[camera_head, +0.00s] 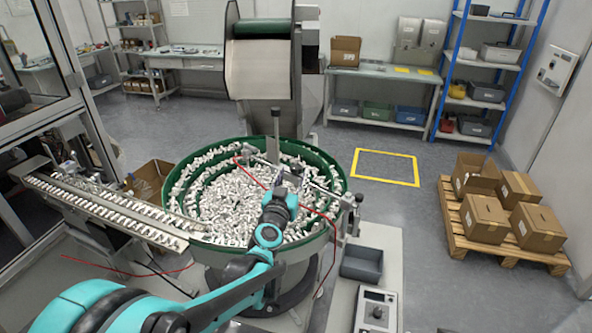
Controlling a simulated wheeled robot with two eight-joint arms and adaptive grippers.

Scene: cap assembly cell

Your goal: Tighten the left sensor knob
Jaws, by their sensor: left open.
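My left arm reaches from the bottom left over the green bowl feeder (178,178), which is full of small white and grey parts. My left gripper (291,176) is open above the bowl, close to the metal sensor rods (322,188). It is small in the picture and partly hidden by my wrist. An upright post (276,128) stands behind it, with a sensor bracket (246,155) to its left. The left sensor knob is too small to make out surely, and I cannot tell whether the gripper touches it. My right gripper is not in view.
A thin red cable (322,216) loops over the bowl near my wrist. A feed track (105,208) full of parts leaves the bowl leftward. A grey bin (362,264) and a control box (376,310) stand at front right. A pallet with cartons (540,226) is farther right.

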